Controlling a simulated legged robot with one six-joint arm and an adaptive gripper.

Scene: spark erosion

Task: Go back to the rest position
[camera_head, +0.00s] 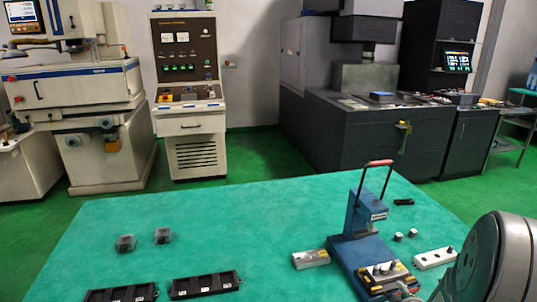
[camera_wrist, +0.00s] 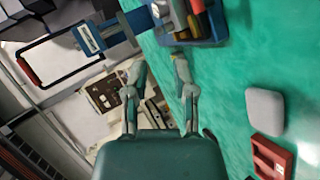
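My gripper (camera_wrist: 160,66) shows in the wrist view with its two fingers apart and nothing between them. A beige machine and part of the green table show behind the gap. In the head view, a rounded grey link of my arm fills the lower right corner; the gripper itself is not seen there. The blue stand (camera_head: 352,245) with a red-gripped handle (camera_head: 379,163) is on the green table (camera_head: 250,225). In the wrist view, the handle (camera_wrist: 28,72) is left of the fingers, and the blue tray end (camera_wrist: 208,42) is above them.
Two black trays (camera_head: 205,284) (camera_head: 120,294) and two small dark boxes (camera_head: 125,243) (camera_head: 162,236) are on the left of the table. Metal blocks (camera_head: 310,259) (camera_head: 434,258) flank the stand. A grey block (camera_wrist: 265,110) and a red block (camera_wrist: 272,158) show right of my fingers.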

